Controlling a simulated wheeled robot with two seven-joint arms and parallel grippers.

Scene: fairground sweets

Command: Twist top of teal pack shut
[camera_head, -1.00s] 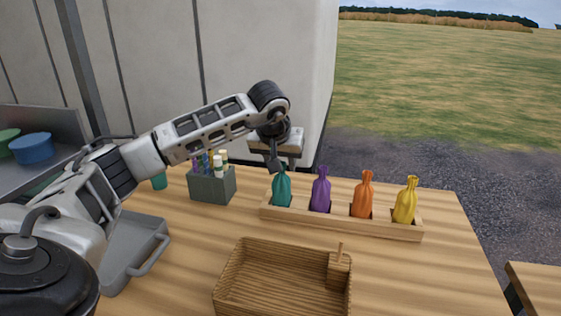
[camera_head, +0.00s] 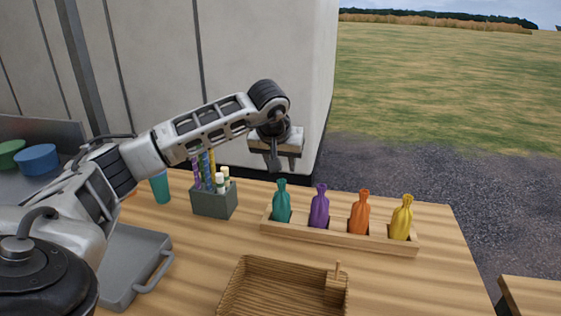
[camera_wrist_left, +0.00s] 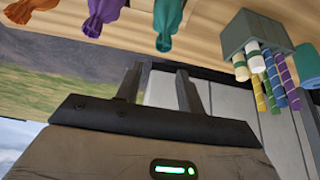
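The teal pack (camera_head: 282,206) stands upright in the leftmost place of a wooden rack (camera_head: 330,239). It has a narrow neck and a small flared top, which also shows in the wrist view (camera_wrist_left: 165,20). My left gripper (camera_head: 274,166) hangs just above and behind the teal pack's top, apart from it. In the wrist view its two fingers (camera_wrist_left: 158,82) are spread with nothing between them, and the teal top lies beyond their tips. My right gripper is not in view.
Purple (camera_head: 319,208), orange (camera_head: 359,213) and yellow (camera_head: 401,219) packs stand to the right in the rack. A grey holder (camera_head: 214,203) with several coloured sticks is at left. A wooden basket (camera_head: 280,290) and grey tray (camera_head: 125,275) lie nearer. The table's right side is clear.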

